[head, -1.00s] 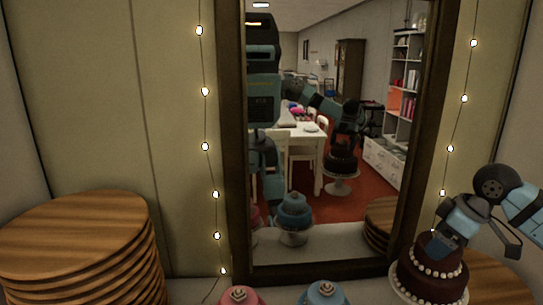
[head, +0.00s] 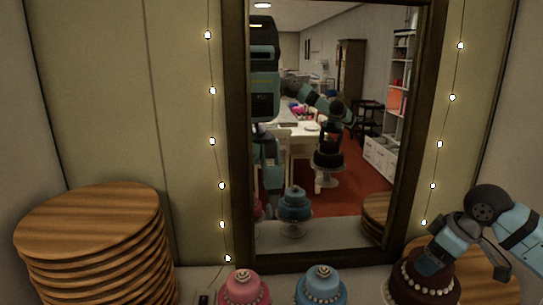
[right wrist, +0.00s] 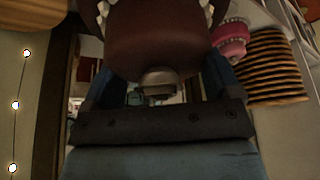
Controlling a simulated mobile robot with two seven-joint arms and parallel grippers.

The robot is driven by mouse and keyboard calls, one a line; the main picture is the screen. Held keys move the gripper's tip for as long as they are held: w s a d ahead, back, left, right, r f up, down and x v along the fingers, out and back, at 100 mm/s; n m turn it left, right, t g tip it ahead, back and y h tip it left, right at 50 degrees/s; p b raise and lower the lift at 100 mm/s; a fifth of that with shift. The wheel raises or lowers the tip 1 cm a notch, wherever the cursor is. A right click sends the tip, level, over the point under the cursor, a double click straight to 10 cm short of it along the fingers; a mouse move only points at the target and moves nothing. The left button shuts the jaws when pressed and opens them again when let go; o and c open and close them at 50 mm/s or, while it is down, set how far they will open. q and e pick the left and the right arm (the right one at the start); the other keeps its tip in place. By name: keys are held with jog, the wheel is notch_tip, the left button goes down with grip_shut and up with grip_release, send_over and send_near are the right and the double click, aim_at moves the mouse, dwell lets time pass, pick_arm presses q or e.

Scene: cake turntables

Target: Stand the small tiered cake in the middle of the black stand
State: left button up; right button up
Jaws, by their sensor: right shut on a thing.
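The small tiered cake (head: 420,279) is chocolate brown with rings of white pearls, at the lower right in the head view, its base cut off by the frame. My right gripper (head: 442,248) is shut on its upper tier from above. In the right wrist view the brown cake (right wrist: 160,40) fills the space between the fingers, pearls at the top edge. No black stand can be made out directly. In the mirror, the cake's reflection shows above a pale pedestal plate. Whether they touch is unclear. My left gripper is not in view.
A pink cake (head: 244,288) and a blue cake (head: 322,285) stand at the bottom centre. Stacks of round wooden boards stand at the left (head: 95,225) and behind the brown cake at the right (head: 495,277). A framed mirror (head: 236,130) is on the wall behind.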

aim_at(411, 293)
jog(key=s+a+f+m+p, duration=0.1)
jog(key=a, duration=0.1)
jog(key=s+a+f+m+p, duration=0.1)
jog(key=s+a+f, duration=0.1)
jog(key=s+a+f+m+t+h, duration=0.1)
jog(key=a+f, duration=0.1)
jog(key=shift+s+a+f+m+p, duration=0.1)
jog(key=shift+s+a+m+p, duration=0.05)
jog(key=shift+s+m+p, duration=0.25)
jog(key=s+a+f+m+h+p, duration=0.2)
jog(key=s+a+m, duration=0.2)
jog(key=s, duration=0.1)
jog(key=shift+s+m, duration=0.25)
jog(key=shift+m, duration=0.05)
jog(key=shift+w, duration=0.1)
